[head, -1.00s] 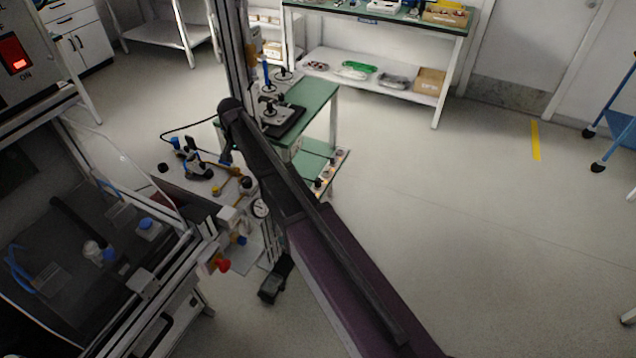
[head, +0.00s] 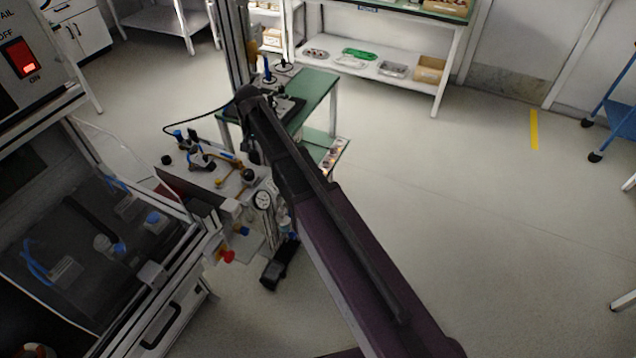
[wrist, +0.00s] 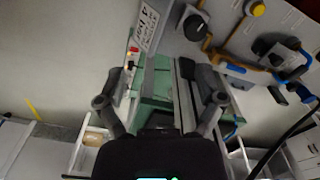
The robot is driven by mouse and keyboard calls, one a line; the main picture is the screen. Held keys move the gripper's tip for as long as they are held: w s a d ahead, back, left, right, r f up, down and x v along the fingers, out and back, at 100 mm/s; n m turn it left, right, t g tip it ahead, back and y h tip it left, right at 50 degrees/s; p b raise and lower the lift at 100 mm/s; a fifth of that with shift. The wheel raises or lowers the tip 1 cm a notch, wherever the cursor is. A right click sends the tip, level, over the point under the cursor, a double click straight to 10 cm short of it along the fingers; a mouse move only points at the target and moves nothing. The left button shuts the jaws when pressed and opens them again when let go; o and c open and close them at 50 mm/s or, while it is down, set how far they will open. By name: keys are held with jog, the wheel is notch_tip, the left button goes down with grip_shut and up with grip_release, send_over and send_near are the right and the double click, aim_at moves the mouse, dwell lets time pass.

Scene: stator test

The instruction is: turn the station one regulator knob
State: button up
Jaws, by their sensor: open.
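In the head view a round white gauge (head: 263,200) stands on the station's right side, with a black knob (head: 247,175) just above it. I cannot tell for sure that this is the station one regulator knob. In the wrist view a round black knob (wrist: 195,28) sits on a grey panel at the upper right. My gripper (wrist: 160,82) is open, its two dark fingers apart at left and right. Nothing is held between them. The knob lies beyond the right finger, apart from it. In the head view my arm hides part of the station.
The grey panel (wrist: 235,45) also carries yellow-and-blue fittings (wrist: 240,68). A red knob (head: 226,256) projects below the station. A green-topped table (head: 318,90) stands behind, and a clear-walled enclosure (head: 90,240) is at left. The floor (head: 450,230) at right is free.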

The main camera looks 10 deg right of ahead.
jog(key=s+d+n, duration=0.2)
jog(key=s+d, duration=1.3)
jog(key=s, duration=0.2)
jog(key=shift+f+n+b, duration=0.3)
jog(key=shift+f+b, duration=0.05)
jog(key=s+d, duration=0.3)
jog(key=s, duration=0.2)
jog(key=shift+s+n, duration=0.15)
jog(key=shift+n, duration=0.15)
dwell(2.6)
